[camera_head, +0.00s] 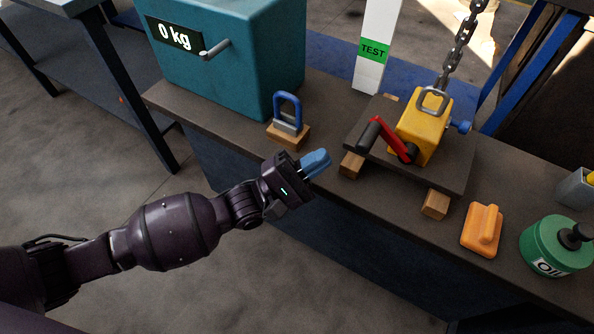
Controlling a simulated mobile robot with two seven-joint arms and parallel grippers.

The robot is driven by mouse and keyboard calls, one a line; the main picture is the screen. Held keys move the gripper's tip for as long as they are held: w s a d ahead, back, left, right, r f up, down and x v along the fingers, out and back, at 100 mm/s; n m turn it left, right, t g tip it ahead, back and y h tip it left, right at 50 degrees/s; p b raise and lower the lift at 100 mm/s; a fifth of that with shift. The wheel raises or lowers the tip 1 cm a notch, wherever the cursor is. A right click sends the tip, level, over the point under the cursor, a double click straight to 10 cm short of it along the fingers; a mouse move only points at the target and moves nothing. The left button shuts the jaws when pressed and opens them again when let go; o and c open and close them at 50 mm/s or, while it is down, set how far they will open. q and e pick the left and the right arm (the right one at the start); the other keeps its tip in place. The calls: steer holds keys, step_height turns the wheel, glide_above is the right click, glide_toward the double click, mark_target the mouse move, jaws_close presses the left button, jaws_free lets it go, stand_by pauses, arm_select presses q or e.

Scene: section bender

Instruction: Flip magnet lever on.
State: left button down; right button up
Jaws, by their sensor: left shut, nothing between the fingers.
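The yellow magnet block (425,125) sits on a dark steel plate (450,172) on the workbench. Its red lever (393,140) with a black grip (369,136) lies across the block's front left side, the grip pointing to the left. A chain (463,35) rises from the shackle on top of the block. My left gripper (322,160) has blue fingertips that are shut and empty. It is in front of the bench edge, left of and apart from the lever grip. My right gripper does not show.
Wooden blocks (435,204) prop the plate. An orange handled block (482,230) and a green oil can (556,246) are at right.

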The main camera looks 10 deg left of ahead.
arm_select(q)
steer(key=shift+s+d+r, duration=0.15)
steer(key=shift+d+r, duration=0.6)
steer(key=shift+d, duration=0.15)
steer(key=shift+s+d+r, duration=0.1)
steer(key=shift+d+r, duration=0.65)
steer(key=shift+d, duration=0.15)
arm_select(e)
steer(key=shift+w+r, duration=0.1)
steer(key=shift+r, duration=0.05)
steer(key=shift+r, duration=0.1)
arm_select(q)
steer(key=shift+d+r+m+g+p, duration=0.1)
steer(key=shift+r+m+g+p, duration=0.45)
steer(key=shift+m+p, duration=0.2)
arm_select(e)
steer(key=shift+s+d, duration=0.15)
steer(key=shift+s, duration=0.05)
